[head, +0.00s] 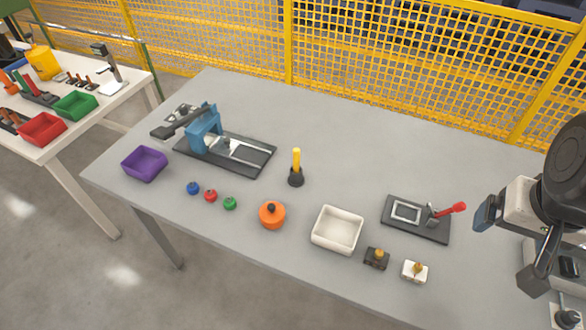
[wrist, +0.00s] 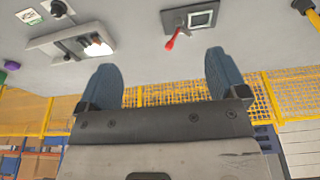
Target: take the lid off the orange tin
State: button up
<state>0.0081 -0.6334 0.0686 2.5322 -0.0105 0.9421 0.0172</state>
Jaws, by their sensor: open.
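The orange tin (head: 272,216) stands upright near the front middle of the grey table. Its lid (head: 272,208) with a dark knob sits on top of it. My gripper (head: 484,212) is at the right side of the head view, raised above the table's right end and far from the tin. In the wrist view my gripper (wrist: 165,80) shows two blue fingers spread wide with nothing between them. The tin is not clearly seen in the wrist view.
Left of the tin are small green (head: 230,203), red (head: 210,195) and blue (head: 193,188) pieces. A white bin (head: 337,230) stands to its right. A yellow-handled tool in a black holder (head: 296,170) stands behind. A clamp fixture with red handle (head: 420,220) lies nearer my gripper.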

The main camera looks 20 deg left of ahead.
jog(key=shift+o, duration=0.5)
jog(key=w+a+f+m+y, duration=0.1)
jog(key=w+a+f+m, duration=0.15)
jog(key=a, duration=0.25)
jog(key=w+a+f+m+y, duration=0.1)
jog(key=w+a+m, duration=0.2)
jog(key=a, duration=0.1)
jog(key=m+y, duration=0.2)
jog(key=m, duration=1.5)
send_over(272, 209)
jog(key=d, duration=0.2)
jog(key=shift+g, duration=0.4)
jog(key=f, duration=1.7)
jog(key=shift+s+d+f, duration=0.1)
jog(key=shift+s, duration=0.15)
